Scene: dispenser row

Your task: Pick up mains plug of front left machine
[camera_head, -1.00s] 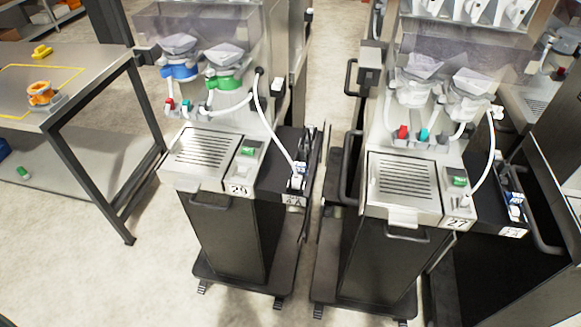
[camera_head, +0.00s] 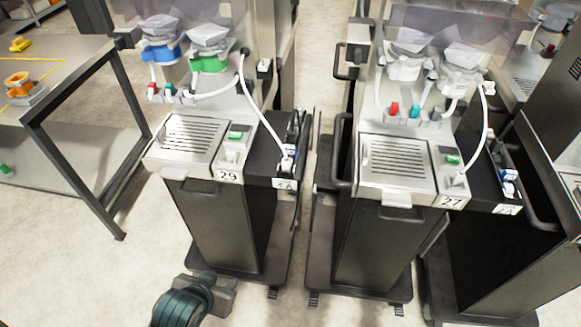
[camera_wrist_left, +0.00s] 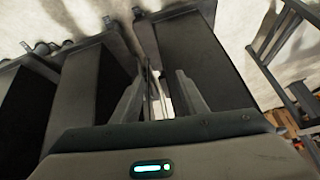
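The front left machine (camera_head: 215,215), labelled 29, stands left of centre in the head view. A white cable (camera_head: 258,112) runs from its upper right side down to the black side shelf (camera_head: 262,165). The cable ends at a small white plug-like piece (camera_head: 287,163) at the shelf's front end; its exact shape is too small to tell. My left gripper (camera_head: 222,287) is low at the bottom, in front of the machine's base and well below the plug. In the left wrist view its two fingers (camera_wrist_left: 162,80) are apart with nothing between them. My right gripper is out of view.
A similar machine (camera_head: 395,235), labelled 27, stands to the right, with a narrow gap between the two. A dark handle bar (camera_head: 338,160) stands in that gap. A metal table (camera_head: 70,80) is at the left. The floor (camera_head: 60,240) at front left is clear.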

